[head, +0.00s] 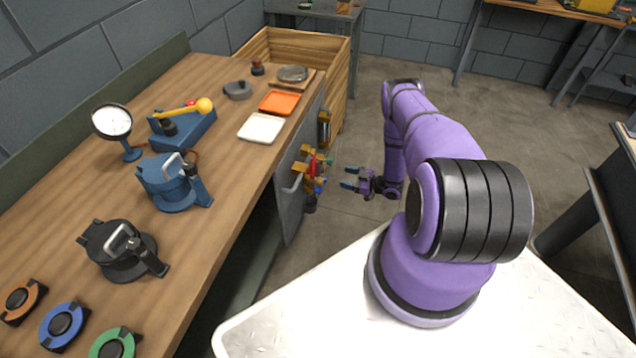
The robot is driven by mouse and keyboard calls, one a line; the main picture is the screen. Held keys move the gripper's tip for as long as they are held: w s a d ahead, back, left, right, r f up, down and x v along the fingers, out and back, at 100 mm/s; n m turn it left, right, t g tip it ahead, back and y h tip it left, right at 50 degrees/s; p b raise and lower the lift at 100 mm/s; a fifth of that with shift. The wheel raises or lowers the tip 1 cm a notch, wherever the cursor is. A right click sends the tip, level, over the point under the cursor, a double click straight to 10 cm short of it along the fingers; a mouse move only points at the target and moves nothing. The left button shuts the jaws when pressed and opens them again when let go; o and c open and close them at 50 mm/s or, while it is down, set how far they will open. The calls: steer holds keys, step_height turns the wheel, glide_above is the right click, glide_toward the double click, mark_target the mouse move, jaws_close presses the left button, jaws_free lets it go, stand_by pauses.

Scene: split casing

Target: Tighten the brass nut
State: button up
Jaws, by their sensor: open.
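A grey panel (291,190) hangs at the side of the bench and carries a cluster of brass, red, green and blue fittings. Brass-coloured parts (300,167) show at the left of this cluster, but they are too small to tell which is the brass nut.
A wooden crate (342,65) stands behind the panel.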

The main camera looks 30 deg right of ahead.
mark_target(322, 182)
steer(key=s+a+f, duration=0.2)
steer(key=s, duration=0.1)
steer(key=shift+y, duration=0.4)
steer(key=x, duration=1)
steer(key=shift+w+a+f, duration=0.1)
steer(key=shift+w+a, duration=0.15)
steer(key=shift+c, duration=0.2)
steer(key=c, duration=0.9)
